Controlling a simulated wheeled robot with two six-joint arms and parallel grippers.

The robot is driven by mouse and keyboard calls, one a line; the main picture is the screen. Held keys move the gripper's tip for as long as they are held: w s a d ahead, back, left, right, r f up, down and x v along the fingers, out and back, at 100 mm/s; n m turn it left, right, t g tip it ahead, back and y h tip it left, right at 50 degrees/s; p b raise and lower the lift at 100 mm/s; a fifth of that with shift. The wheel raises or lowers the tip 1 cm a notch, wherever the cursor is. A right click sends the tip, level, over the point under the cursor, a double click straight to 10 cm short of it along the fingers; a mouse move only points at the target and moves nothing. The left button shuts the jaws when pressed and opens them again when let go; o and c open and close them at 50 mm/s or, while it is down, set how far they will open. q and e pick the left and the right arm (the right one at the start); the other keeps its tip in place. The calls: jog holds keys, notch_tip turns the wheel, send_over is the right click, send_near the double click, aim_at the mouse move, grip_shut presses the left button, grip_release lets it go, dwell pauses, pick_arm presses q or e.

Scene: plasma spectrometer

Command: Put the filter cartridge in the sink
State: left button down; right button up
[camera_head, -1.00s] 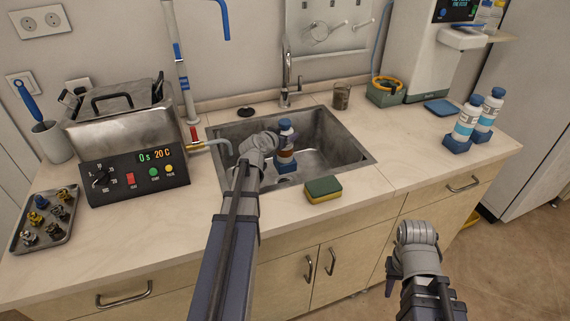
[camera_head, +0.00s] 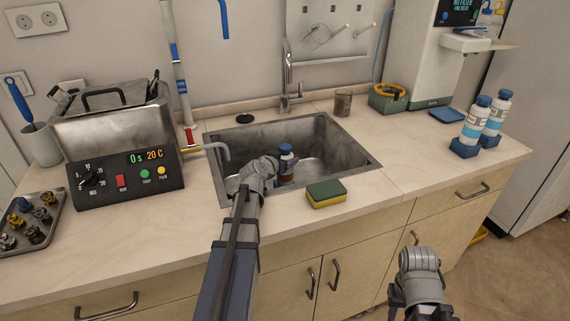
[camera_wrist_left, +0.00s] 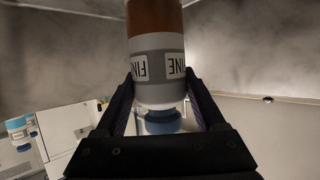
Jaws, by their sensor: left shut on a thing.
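The filter cartridge (camera_head: 285,163) is a bottle with a blue cap, a pale label and a brown body, inside the sink (camera_head: 345,148). In the left wrist view the cartridge (camera_wrist_left: 158,64) shows a grey label reading "FINE" and a blue end between the fingers. My left gripper (camera_wrist_left: 160,88) is shut on it; in the head view my left gripper (camera_head: 271,170) is partly hidden by its own wrist. The cartridge's lower end is hard to see, so I cannot tell whether it touches the sink floor. My right gripper (camera_head: 396,292) is low in front of the cabinets, its jaws unclear.
A green and yellow sponge (camera_head: 326,194) lies at the sink's front edge. A heated bath (camera_head: 125,160) stands left, its spout over the sink's rim. Two similar bottles (camera_head: 478,124) stand on the right counter. A beaker (camera_head: 343,103) stands behind the sink.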

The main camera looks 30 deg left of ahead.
pick_arm(q)
jog(key=shift+r, duration=0.1)
grip_release()
dwell(0.3)
jog(key=p+v, duration=0.3)
jog(key=v, duration=0.4)
jog(key=shift+s, duration=0.3)
jog(key=shift+r, duration=0.1)
